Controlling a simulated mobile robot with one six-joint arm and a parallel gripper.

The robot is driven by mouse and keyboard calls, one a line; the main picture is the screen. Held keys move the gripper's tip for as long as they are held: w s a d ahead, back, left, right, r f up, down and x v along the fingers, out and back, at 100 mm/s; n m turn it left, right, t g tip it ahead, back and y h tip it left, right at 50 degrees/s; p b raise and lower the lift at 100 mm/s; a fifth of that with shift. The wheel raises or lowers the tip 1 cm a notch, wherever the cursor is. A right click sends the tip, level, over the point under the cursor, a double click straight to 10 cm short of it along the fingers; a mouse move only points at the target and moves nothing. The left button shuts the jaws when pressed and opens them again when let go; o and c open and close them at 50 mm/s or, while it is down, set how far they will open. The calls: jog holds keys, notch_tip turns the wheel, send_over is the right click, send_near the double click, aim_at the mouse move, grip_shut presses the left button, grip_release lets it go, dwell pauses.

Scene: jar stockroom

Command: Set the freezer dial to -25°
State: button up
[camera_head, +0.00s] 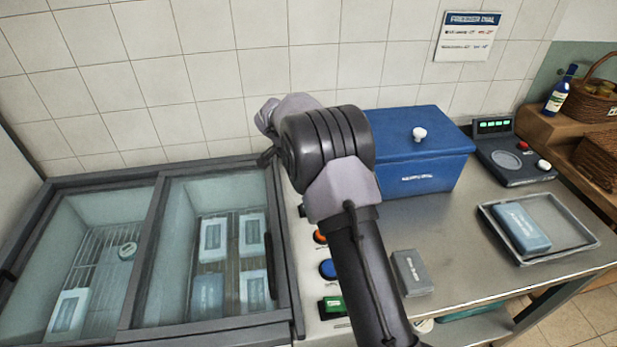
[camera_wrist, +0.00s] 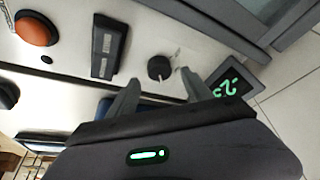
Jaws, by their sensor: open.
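The freezer dial (camera_wrist: 159,68) is a small black round knob with a pale pointer mark, on a white control panel in the wrist view. My gripper (camera_wrist: 160,79) is open, its two grey fingertips apart on either side of the dial in the picture. I cannot tell whether they touch it. A dark display (camera_wrist: 228,88) with green digits sits right of the dial, tilted; its number is not clearly readable. In the head view the freezer (camera_head: 150,180) stands at left with glass lids; my arm hides the dial and gripper there.
An orange button (camera_wrist: 36,29) and a dark bar-shaped part (camera_wrist: 107,47) share the panel. A blue lidded box (camera_head: 420,160), a grey box (camera_head: 411,272) and a metal tray (camera_head: 575,240) stand on the counter. A freezer dial notice (camera_head: 467,36) hangs on the wall.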

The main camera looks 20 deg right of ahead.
jog(key=p+v, duration=0.3)
jog(key=v, duration=1.1)
jog(key=shift+p, duration=0.35)
jog(key=shift+s, duration=0.1)
